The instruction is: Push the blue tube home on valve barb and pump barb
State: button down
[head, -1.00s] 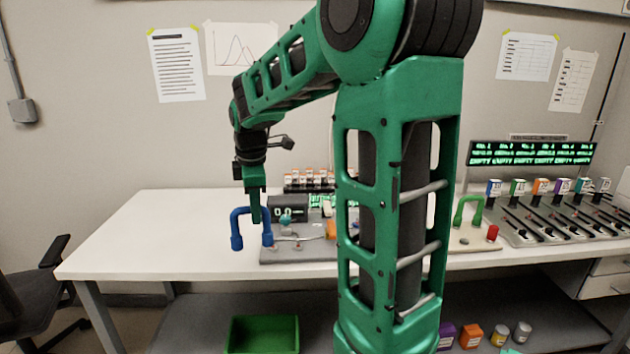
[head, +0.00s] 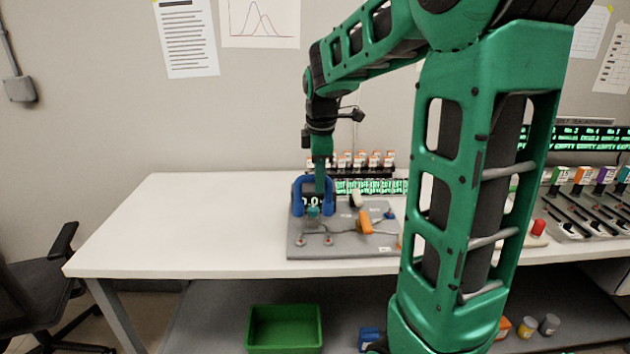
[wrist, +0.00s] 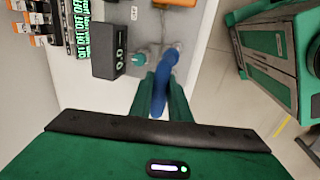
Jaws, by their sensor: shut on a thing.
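The blue tube (head: 298,192) is an inverted U, held upright in my gripper (head: 319,188) with one leg on each side of the fingers. In the wrist view my green fingers are shut on the tube (wrist: 160,97), which runs between them. In the head view the tube overlaps the back left of the grey board (head: 345,248), in front of a dark display box. A teal valve-like part (head: 313,212) sits near its legs. The valve and pump barbs are too small or hidden to make out, and I cannot tell whether the tube ends touch them.
The dark display box (wrist: 109,49) stands close beside the fingers in the wrist view. An orange part (head: 365,222) and a blue knob (head: 389,215) are on the board's right. A vial rack (head: 362,166) stands behind. The white table (head: 190,225) is clear to the left.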

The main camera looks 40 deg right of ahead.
jog(key=shift+d+f, duration=0.1)
jog(key=shift+d, duration=0.05)
jog(key=shift+s+a+x, duration=0.1)
jog(key=shift+s+x, duration=0.1)
jog(key=shift+x, duration=0.7)
jog(key=shift+s+a+x, duration=0.1)
jog(key=shift+s+x, duration=0.1)
jog(key=shift+x, duration=0.7)
jog(key=shift+s+a+x, duration=0.15)
jog(key=shift+x, duration=0.75)
jog(key=shift+s+f, duration=0.15)
jog(key=shift+f, duration=1.7)
jog(key=c, duration=1.6)
grip_release()
jog(key=shift+r, duration=0.1)
jog(key=v, duration=1)
jog(key=shift+r, duration=0.3)
